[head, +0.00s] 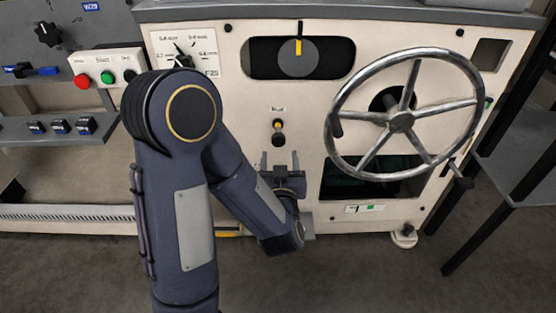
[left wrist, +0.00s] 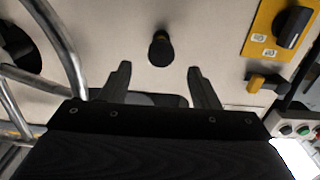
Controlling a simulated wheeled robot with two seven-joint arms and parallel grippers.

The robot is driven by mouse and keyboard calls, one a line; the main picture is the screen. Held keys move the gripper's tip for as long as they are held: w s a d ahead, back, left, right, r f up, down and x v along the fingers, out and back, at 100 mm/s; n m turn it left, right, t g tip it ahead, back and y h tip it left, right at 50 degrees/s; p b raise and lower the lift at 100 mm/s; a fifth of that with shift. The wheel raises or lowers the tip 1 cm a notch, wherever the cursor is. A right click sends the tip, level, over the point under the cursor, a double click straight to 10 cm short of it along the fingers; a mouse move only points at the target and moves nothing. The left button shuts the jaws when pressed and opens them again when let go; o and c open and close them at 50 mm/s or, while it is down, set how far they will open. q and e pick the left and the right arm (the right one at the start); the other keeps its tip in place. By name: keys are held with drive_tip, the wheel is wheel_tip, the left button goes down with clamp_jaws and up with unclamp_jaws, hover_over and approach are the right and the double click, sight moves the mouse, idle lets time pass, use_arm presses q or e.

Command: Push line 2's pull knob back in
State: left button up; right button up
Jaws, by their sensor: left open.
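A black pull knob (head: 278,126) sticks out of the cream machine panel, under a small label too small to read. I cannot tell from the frames which line it belongs to. It also shows in the left wrist view (left wrist: 160,47), standing out from the panel. My left gripper (head: 279,160) is just below the knob in the head view, its fingers apart and nothing between them. In the left wrist view the fingertips (left wrist: 161,70) lie on either side of the knob's line, short of it and apart from it. My right gripper is not in view.
A large metal handwheel (head: 401,121) stands out to the right of the knob. A dial in a dark slot (head: 298,59) is above. A button box (head: 107,77) is at the left. My left arm covers part of the panel. A yellow plate with a black switch (left wrist: 292,27) shows in the left wrist view.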

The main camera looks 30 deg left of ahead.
sight(278, 142)
use_arm(q)
drive_tip(key=b+x, duration=0.1)
drive_tip(key=x, duration=0.6)
drive_tip(key=shift+w+a, duration=0.25)
clamp_jaws()
drive_tip(key=x, duration=0.2)
drive_tip(key=shift+w+a, duration=0.15)
drive_tip(key=shift+w, duration=0.2)
drive_tip(key=shift+w+a+r, duration=0.2)
